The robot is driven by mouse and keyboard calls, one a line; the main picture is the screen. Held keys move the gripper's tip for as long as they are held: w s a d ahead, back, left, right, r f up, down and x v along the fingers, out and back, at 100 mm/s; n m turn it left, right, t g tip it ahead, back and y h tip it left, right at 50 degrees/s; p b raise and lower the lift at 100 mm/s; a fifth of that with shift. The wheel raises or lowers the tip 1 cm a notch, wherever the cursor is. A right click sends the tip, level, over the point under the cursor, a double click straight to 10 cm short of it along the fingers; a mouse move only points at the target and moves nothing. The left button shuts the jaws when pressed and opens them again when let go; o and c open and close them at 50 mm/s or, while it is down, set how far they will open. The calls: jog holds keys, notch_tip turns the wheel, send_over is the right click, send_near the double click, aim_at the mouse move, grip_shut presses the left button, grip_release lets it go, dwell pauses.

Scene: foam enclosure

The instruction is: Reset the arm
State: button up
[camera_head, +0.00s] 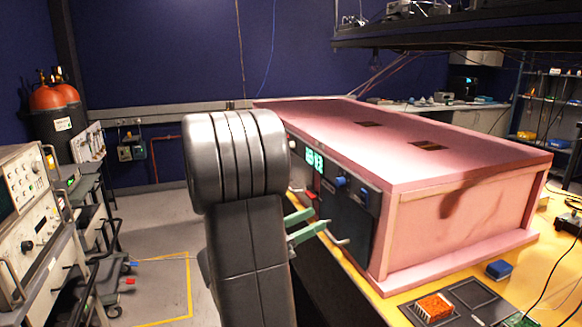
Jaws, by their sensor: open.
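My arm (240,230) stands upright in the middle of the view, with a thick silver joint on top and a dark link below. My gripper (318,218) shows just right of the arm as two green fingers with a gap between them. It is open and nothing shows between the fingers. The fingers point right, in front of the dark control panel of the pink foam enclosure (470,215). I cannot tell whether they touch the panel. The gripper's base and wrist are hidden behind my arm.
The enclosure sits on a yellow table (400,302). Instrument racks (28,205) stand left; the floor between is open.

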aim_at(363, 192)
jog(key=p+x, duration=0.2)
jog(key=x, duration=0.9)
jog(key=shift+d+r, duration=0.1)
jog(key=shift+d, duration=0.25)
jog(key=shift+w+d+r+p, duration=0.15)
jog(key=shift+d+r+p, duration=0.05)
jog(key=shift+r+p, duration=0.2)
jog(key=shift+a+r+y+p, duration=0.1)
jog(key=shift+y+p, duration=0.5)
jog(key=shift+p, duration=0.35)
jog(key=g+y+p, duration=0.1)
jog(key=y+p, duration=0.1)
jog(key=p, duration=0.2)
jog(key=shift+r, duration=0.25)
jog(key=b+v, duration=0.2)
jog(key=v, duration=1)
jog(key=shift+a+f, duration=0.2)
jog(key=shift+a, duration=0.2)
jog(key=shift+d, duration=0.15)
